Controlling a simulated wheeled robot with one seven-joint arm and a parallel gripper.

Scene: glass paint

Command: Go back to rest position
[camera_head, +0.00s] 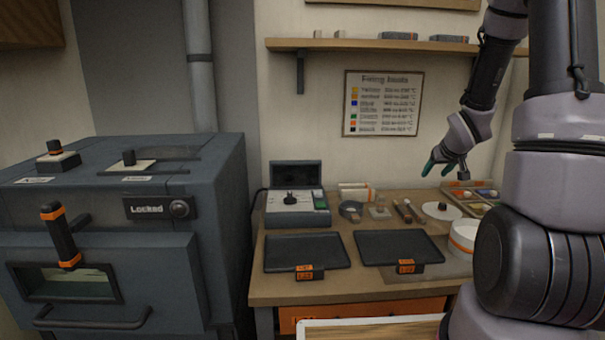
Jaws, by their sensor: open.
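My gripper (444,166) hangs at the right side of the view, above the back right of the workbench (330,287). Its dark fingers with green tips point down and to the left. It is open, and I see nothing between the fingers. A white round plate (455,212) with a small dark piece lies on the bench below it. A compartment tray (485,194) with colored contents is to the right of the plate. My own arm covers much of the right side and hides part of the bench.
A grey kiln (214,213) labelled "Locked" stands at left. Two black trays (340,252) (436,247) lie on the bench front. A control box (297,218) stands behind them. A shelf (375,46) and a chart (383,103) are on the wall. A white container (462,237) stands near my arm.

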